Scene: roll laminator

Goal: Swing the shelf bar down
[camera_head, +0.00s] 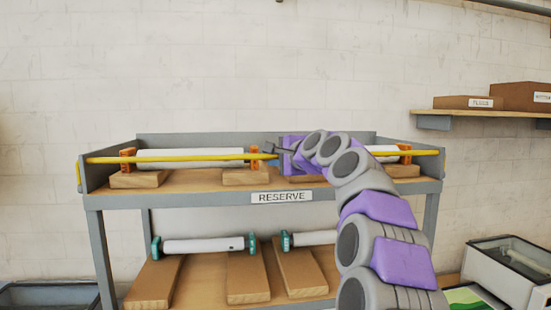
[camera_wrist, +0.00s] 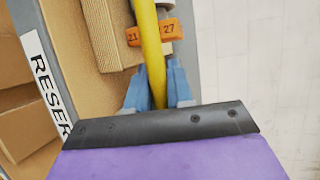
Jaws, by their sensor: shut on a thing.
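The yellow shelf bar (camera_head: 180,157) runs level across the front of the upper shelf, from the left side panel to the right one. My gripper (camera_head: 274,158) is at about the middle of the bar, with my purple and grey arm reaching in from the lower right. In the wrist view the yellow bar (camera_wrist: 151,50) passes between the blue fingers (camera_wrist: 157,85) of my gripper, which are shut on it. My arm hides part of the bar's right half.
Behind the bar, white rolls (camera_head: 190,153) with orange end pieces (camera_head: 127,160) rest on wooden blocks. The lower shelf (camera_head: 200,282) holds rolls with teal ends. A RESERVE label (camera_head: 282,197) is on the upper shelf edge. A wall shelf (camera_head: 480,113) with boxes is at right.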

